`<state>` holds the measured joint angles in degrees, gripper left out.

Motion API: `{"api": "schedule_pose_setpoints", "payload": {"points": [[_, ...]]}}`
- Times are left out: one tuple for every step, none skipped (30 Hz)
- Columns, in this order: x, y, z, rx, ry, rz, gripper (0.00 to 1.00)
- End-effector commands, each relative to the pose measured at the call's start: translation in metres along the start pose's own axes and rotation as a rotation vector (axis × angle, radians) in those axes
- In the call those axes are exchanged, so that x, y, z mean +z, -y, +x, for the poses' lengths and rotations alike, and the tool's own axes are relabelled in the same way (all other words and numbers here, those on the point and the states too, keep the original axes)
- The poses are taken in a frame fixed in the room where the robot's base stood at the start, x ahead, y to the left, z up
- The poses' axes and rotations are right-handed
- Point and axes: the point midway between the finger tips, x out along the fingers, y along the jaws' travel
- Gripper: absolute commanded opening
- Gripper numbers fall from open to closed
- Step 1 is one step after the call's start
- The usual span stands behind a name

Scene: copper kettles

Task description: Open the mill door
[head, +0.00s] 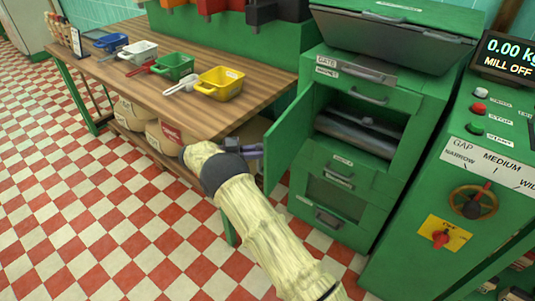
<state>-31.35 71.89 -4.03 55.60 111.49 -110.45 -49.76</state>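The green mill (408,110) stands right of centre. Its door (288,140) is a green panel swung out from the left side of the front. Behind it a dark opening shows grey rollers (355,132). My gripper (256,151) is at the end of my pale-sleeved arm, on the outer left side of the door, close to its face. The fingers are small and partly hidden, so I cannot tell whether they touch the door or are open or shut.
A wooden table (150,95) on the left holds small bins, including a yellow bin (220,83) and a green bin (174,66). Sacks (168,137) sit below. A control panel (465,190) stands at right; its display (508,57) reads MILL OFF. Checkered floor is clear at left.

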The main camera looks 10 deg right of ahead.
Motion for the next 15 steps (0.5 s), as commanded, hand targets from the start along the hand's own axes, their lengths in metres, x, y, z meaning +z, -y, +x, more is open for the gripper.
{"api": "schedule_pose_setpoints", "payload": {"points": [[0.000, 0.002, -0.001, 0.009, -0.003, 0.006, 0.00], [0.000, 0.001, -0.003, 0.016, -0.003, 0.006, 0.00], [0.000, 0.001, -0.005, 0.022, -0.004, 0.005, 0.00], [-0.001, 0.001, -0.006, 0.026, -0.003, 0.006, 0.00], [-0.001, 0.000, -0.008, 0.030, -0.004, 0.006, 0.00], [-0.001, 0.000, -0.009, 0.035, -0.005, 0.006, 0.00], [-0.001, 0.000, -0.010, 0.037, -0.005, 0.006, 0.00], [-0.001, 0.000, -0.011, 0.038, -0.005, 0.006, 0.00], [-0.001, 0.000, -0.011, 0.040, -0.005, 0.005, 0.00], [-0.001, -0.001, -0.012, 0.041, -0.005, 0.004, 0.00], [-0.002, -0.001, -0.012, 0.042, -0.006, 0.004, 0.00], [-0.002, -0.001, -0.012, 0.043, -0.006, 0.004, 0.00], [-0.002, -0.001, -0.012, 0.043, -0.006, 0.004, 0.00], [-0.002, -0.001, -0.012, 0.043, -0.006, 0.004, 0.00], [-0.002, -0.001, -0.012, 0.044, -0.006, 0.004, 0.00]]}}
